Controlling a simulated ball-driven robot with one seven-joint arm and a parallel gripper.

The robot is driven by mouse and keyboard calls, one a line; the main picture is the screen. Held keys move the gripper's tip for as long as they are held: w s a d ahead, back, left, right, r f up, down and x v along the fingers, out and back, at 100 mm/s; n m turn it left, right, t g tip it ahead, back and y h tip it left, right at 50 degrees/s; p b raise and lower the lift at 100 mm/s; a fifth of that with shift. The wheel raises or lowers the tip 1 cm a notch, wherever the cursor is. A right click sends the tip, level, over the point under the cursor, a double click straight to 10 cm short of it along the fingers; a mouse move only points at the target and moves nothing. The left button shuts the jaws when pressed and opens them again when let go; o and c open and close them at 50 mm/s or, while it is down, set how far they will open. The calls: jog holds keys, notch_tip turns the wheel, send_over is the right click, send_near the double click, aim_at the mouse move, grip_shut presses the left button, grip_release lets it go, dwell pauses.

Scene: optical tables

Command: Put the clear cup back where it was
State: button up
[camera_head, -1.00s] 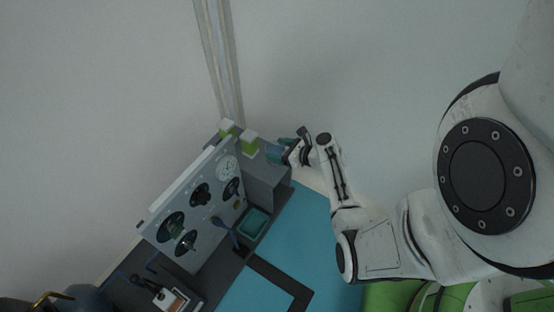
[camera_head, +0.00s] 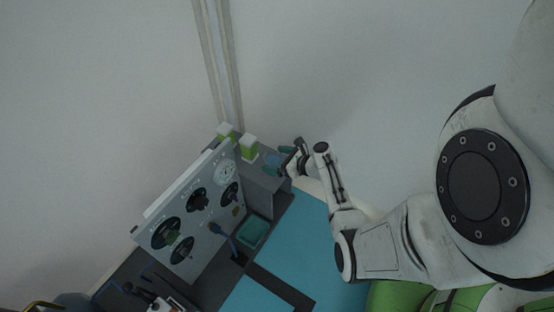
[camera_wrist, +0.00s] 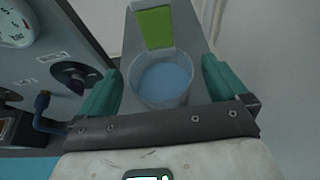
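The clear cup (camera_wrist: 160,82), see-through with a bluish bottom, stands upright on the narrow grey top of a raised block (camera_wrist: 193,47). It also shows small in the head view (camera_head: 272,159). My gripper (camera_wrist: 162,85) is open, with one teal finger on each side of the cup. A narrow gap shows between each finger and the cup wall. In the head view my gripper (camera_head: 279,160) is at the far end of the block, and the cup shows between its fingers.
A grey panel with dials and black knobs (camera_head: 198,200) rises to the left. A teal tray (camera_head: 253,232) and a blue mat (camera_head: 297,243) lie lower down.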

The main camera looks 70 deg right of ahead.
jog(key=shift+s, duration=0.1)
jog(key=p+v, duration=0.5)
jog(key=v, duration=0.6)
jog(key=w+a+n+g+y, duration=0.3)
jog(key=a+n, duration=0.6)
jog(key=w+a+n+g+y, duration=0.2)
jog(key=a+n+g+y, duration=0.15)
jog(key=a+n, duration=0.55)
jog(key=s+a+r+n+g+h, duration=0.3)
jog(key=a+r+n, duration=0.8)
jog(key=n, duration=0.9)
jog(key=s+a+g, duration=0.1)
jog(key=s+g, duration=0.1)
jog(key=s, duration=0.1)
jog(key=shift+r, duration=0.3)
jog(key=shift+s+g+h, duration=0.1)
jog(key=shift+g+h, duration=0.15)
notch_tip(320, 180, up, 21)
jog(key=p, duration=2.1)
jog(key=shift+r, duration=0.25)
